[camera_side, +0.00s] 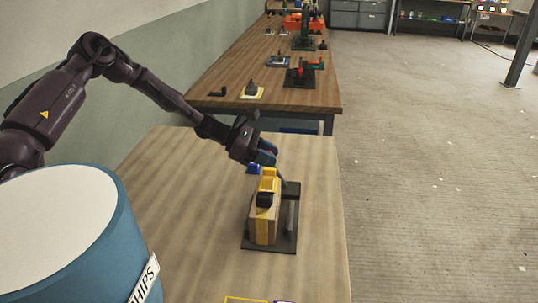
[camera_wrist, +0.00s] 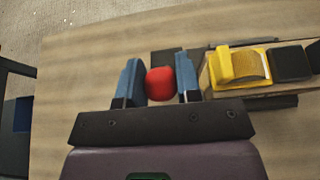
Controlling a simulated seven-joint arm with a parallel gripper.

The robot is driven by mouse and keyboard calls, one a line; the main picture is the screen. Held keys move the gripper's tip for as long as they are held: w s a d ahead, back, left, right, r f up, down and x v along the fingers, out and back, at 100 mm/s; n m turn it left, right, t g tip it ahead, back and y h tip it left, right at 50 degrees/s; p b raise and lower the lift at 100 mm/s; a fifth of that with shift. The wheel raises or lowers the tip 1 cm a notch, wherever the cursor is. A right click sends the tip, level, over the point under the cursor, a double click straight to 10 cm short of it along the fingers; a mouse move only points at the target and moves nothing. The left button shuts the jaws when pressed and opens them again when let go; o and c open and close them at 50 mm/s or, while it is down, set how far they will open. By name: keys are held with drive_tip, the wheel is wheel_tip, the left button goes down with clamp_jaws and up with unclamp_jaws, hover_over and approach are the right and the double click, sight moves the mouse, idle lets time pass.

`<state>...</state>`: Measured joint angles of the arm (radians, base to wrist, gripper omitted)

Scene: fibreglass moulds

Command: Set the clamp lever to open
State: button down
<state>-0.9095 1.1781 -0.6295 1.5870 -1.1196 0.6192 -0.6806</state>
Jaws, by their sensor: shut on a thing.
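The clamp stands on a dark base plate (camera_side: 256,245) on the near table. It has a yellow part (camera_side: 268,180), a black block (camera_side: 264,199) and a wooden block (camera_side: 262,226) in it. In the wrist view the yellow part (camera_wrist: 226,66) and black block (camera_wrist: 291,63) lie right of my fingers. A red knob (camera_wrist: 160,84), apparently the lever's end, sits between my blue fingers. My gripper (camera_side: 267,155) is shut on it, above the clamp's far end.
A blue drum (camera_side: 60,235) with a white label stands at the lower left. A yellow outline (camera_side: 245,299) marks the near table edge. The table (camera_side: 185,205) is bare left of the clamp. Another table (camera_side: 225,90) holds several fixtures.

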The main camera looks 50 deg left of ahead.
drive_tip(key=c, duration=0.8)
unclamp_jaws()
drive_tip(key=shift+s+a+f, duration=0.1)
drive_tip(key=shift+f, duration=0.1)
drive_tip(key=shift+c, duration=0.2)
drive_tip(key=shift+o, duration=0.2)
drive_tip(key=shift+r, duration=0.1)
drive_tip(key=v, duration=1.3)
